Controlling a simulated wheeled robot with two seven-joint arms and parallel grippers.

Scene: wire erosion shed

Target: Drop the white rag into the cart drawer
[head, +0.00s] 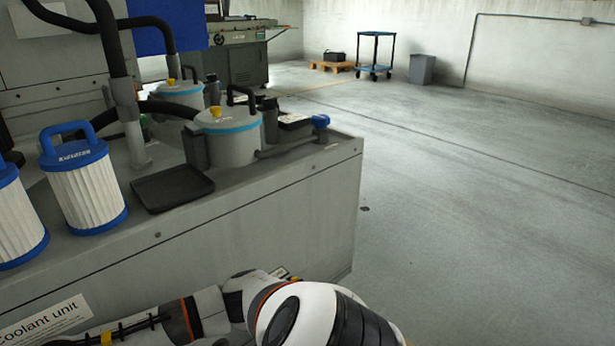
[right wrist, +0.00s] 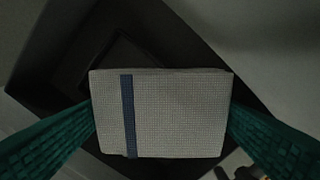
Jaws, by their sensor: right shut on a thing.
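The white rag (right wrist: 185,115) is a folded pale cloth with a dark blue stripe, seen in the right wrist view. My right gripper (right wrist: 160,115) is shut on it, with a teal finger against each side. The rag hangs in front of a dark, box-like recess, and I cannot tell what that recess is. In the head view a blue-topped cart (head: 376,35) on castors stands far off at the back. No drawer can be made out on it. My left gripper does not show.
A grey coolant unit (head: 230,240) fills the left and near side of the head view, close to my arm. Blue-and-white filters (head: 84,190), a black tray (head: 172,188) and a canister (head: 228,143) stand on it. A grey bin (head: 422,69) stands beside the cart. Open floor lies right.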

